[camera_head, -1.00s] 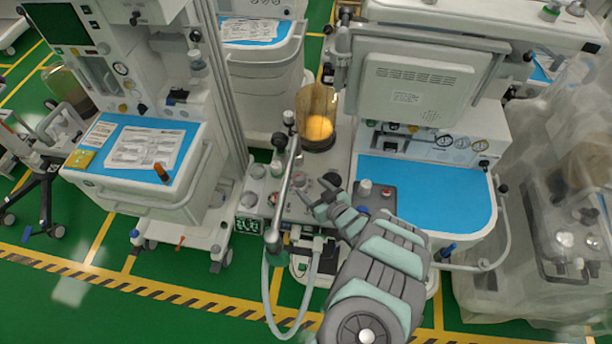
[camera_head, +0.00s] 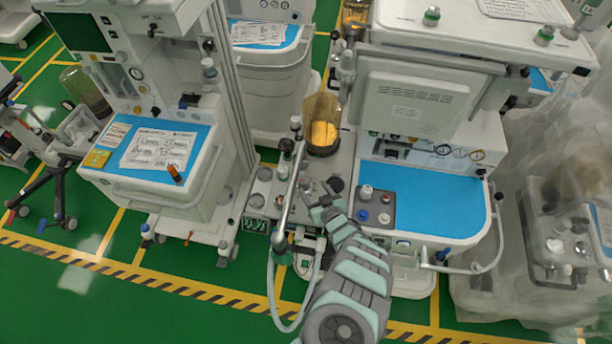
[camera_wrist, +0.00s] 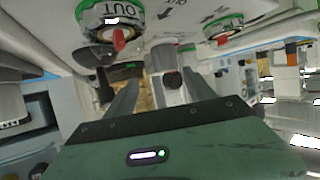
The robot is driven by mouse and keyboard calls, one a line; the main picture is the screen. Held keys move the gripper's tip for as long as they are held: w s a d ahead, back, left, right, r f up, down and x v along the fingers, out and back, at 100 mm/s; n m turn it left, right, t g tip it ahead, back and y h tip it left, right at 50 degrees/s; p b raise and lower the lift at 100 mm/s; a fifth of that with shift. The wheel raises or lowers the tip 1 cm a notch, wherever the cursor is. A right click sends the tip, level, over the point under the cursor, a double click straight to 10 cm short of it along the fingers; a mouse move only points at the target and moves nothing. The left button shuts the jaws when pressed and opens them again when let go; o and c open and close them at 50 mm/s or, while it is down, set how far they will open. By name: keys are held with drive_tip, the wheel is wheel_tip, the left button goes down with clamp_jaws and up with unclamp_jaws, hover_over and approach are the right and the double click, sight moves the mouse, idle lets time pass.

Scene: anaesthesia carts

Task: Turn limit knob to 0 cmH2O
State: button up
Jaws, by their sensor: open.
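My gripper (camera_head: 316,190) is over the metal top of the central absorber unit (camera_head: 258,191), left of the blue-topped cart. In the wrist view my gripper (camera_wrist: 158,80) has its two dark fingers spread apart, with nothing held between them. A small dark round knob on a pale stem (camera_wrist: 172,80) shows between and beyond the fingers, apart from them. A dark knob (camera_head: 336,183) shows beside the gripper in the head view. No label for the limit knob or its scale is readable, so I cannot tell which one it is.
A green-ringed port marked OUT (camera_wrist: 108,20) and another green-ringed port (camera_wrist: 222,30) lie close by the fingers. A metal pole (camera_head: 290,190) with a hose stands left of my gripper. A canister with yellow contents (camera_head: 323,128) stands behind it. A blue worktop (camera_head: 430,195) is right.

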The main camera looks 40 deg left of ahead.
sight(305, 185)
drive_tip(key=p, duration=0.2)
drive_tip(key=s+m+t+p, duration=0.1)
drive_tip(key=shift+s+a+r+h+p, duration=0.1)
drive_tip(key=shift+a+r+h+p, duration=0.2)
drive_tip(key=shift+r+h+p, duration=0.1)
drive_tip(key=s+p, duration=0.1)
drive_tip(key=p, duration=0.1)
drive_tip(key=s+d+m+t+p, duration=0.1)
drive_tip(key=p, duration=0.1)
drive_tip(key=shift+s+r+h, duration=0.1)
drive_tip(key=shift+s+h, duration=0.15)
drive_tip(key=shift+h, duration=0.15)
drive_tip(key=shift+s+d+m+t+p, duration=0.3)
drive_tip(key=shift+s+m+p, duration=0.1)
drive_tip(key=shift+p, duration=0.1)
drive_tip(key=shift+w+a+f+b, duration=0.4)
drive_tip(key=shift+b, duration=0.3)
drive_tip(key=b+x, duration=0.8)
drive_tip(key=b, duration=0.1)
drive_tip(key=shift+w+a+f, duration=0.2)
drive_tip(key=shift+w+f, duration=0.05)
drive_tip(key=shift+f, duration=0.05)
drive_tip(key=shift+w+a+b, duration=0.35)
drive_tip(key=shift+a+b, duration=0.05)
drive_tip(key=shift+b, duration=0.15)
drive_tip(key=shift+r, duration=0.1)
